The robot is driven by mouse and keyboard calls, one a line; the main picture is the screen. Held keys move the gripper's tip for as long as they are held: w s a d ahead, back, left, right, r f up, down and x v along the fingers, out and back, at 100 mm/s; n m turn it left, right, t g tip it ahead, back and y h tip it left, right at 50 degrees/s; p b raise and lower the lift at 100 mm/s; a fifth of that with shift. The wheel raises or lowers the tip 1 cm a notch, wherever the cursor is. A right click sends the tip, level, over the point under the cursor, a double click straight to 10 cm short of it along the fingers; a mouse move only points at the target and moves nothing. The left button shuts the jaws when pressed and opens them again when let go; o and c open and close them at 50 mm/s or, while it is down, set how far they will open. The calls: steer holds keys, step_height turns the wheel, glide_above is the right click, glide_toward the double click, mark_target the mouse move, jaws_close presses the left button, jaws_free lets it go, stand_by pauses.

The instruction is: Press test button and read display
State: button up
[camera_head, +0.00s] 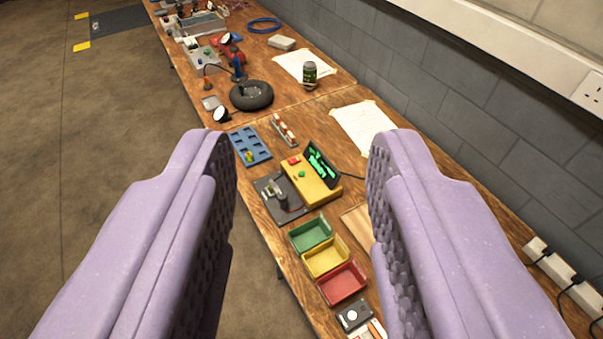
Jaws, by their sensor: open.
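A yellow test box (310,187) sits on the wooden bench ahead, between my gripper's fingers in the picture and well beyond them. A dark display (321,164) with green markings stands tilted at its back right; its reading is too small to tell. A small green button (301,174) and a red patch (294,160) show on its top left. A dark grey fixture (281,196) with a metal part adjoins its left side. My gripper (302,165) is open and empty, its two lilac fingers wide apart, touching nothing.
Green (296,238), yellow (311,259) and red trays (329,285) stand nearer on the bench. A blue slotted tray (262,143), black ring (251,95) and jar (310,74) lie farther back. A block wall (480,110) bounds the right; open floor (90,120) lies left.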

jaws_close()
stand_by(1.6)
